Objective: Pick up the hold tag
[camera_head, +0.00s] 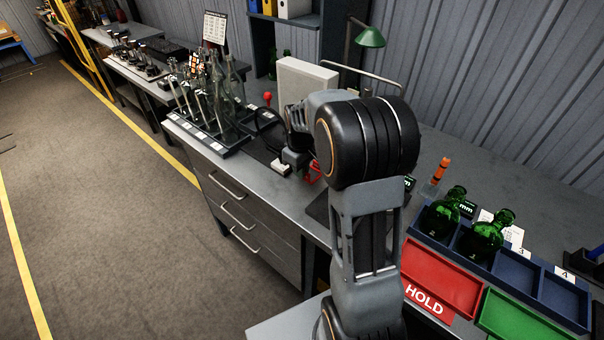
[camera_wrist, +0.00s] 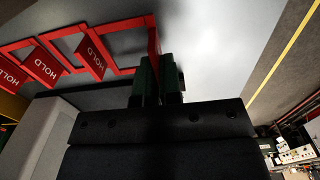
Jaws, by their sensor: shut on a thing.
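Red hold tags marked HOLD hang in a row from a red rack (camera_wrist: 121,23) in the wrist view. One hold tag (camera_wrist: 90,58) is near the middle, another hold tag (camera_wrist: 42,66) is left of it, and a further hold tag (camera_wrist: 10,76) is at the left edge. My gripper (camera_wrist: 161,78) is at the right end of the row. Its green-padded fingers are shut on a red hold tag (camera_wrist: 153,42) seen nearly edge-on, its lower part hidden between them. In the head view, red parts of the rack (camera_head: 314,173) show beside my arm, which hides much of that spot.
A rack of glass tubes and bottles (camera_head: 208,100) stands on the bench left of my arm. At the right are a blue tray (camera_head: 549,284) with green bottles (camera_head: 487,240), a red HOLD tray (camera_head: 447,279) and a green tray (camera_head: 518,318). A white box (camera_head: 306,82) stands behind my arm.

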